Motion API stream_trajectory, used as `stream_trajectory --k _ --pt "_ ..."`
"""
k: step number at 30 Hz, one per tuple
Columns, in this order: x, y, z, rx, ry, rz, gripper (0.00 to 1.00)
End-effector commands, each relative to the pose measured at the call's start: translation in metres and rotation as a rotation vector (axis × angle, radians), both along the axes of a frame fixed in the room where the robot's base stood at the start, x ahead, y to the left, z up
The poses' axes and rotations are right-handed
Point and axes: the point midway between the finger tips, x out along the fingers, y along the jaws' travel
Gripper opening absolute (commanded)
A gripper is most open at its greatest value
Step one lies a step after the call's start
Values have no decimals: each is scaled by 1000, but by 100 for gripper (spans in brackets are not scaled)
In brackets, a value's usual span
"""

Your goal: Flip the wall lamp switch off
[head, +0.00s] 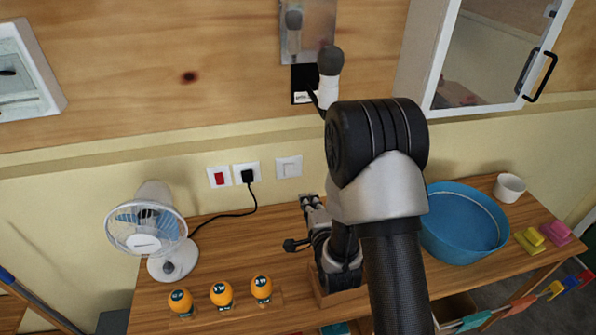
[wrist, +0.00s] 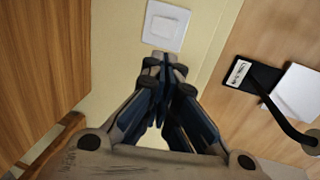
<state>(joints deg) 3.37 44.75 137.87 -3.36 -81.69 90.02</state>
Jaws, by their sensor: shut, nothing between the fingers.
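A white square rocker switch (head: 289,167) is on the yellow wall above the wooden counter. It also shows at the top of the wrist view (wrist: 167,24), just beyond my fingertips. My gripper (head: 309,199) is shut and empty, low in front of the wall and below the switch in the head view. In the wrist view its closed fingers (wrist: 165,60) point at the switch plate's lower edge, and I cannot tell whether they touch it. Which way the rocker is tilted is too small to tell.
A red switch (head: 219,177) and a socket with a black plug (head: 247,175) are left of the white switch. A black label plate (head: 303,82) is above.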

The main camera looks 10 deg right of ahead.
Motion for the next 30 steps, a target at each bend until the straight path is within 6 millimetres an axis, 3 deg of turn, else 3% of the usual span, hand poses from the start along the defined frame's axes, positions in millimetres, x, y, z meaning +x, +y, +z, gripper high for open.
stream_trajectory --k 5,10,24,30 --pt "1 0 0 -2 0 0 0" --pt "16 0 -3 -2 -2 0 0" --pt "109 0 -19 -3 -3 1 0" --pt "132 0 -15 -3 -1 1 0"
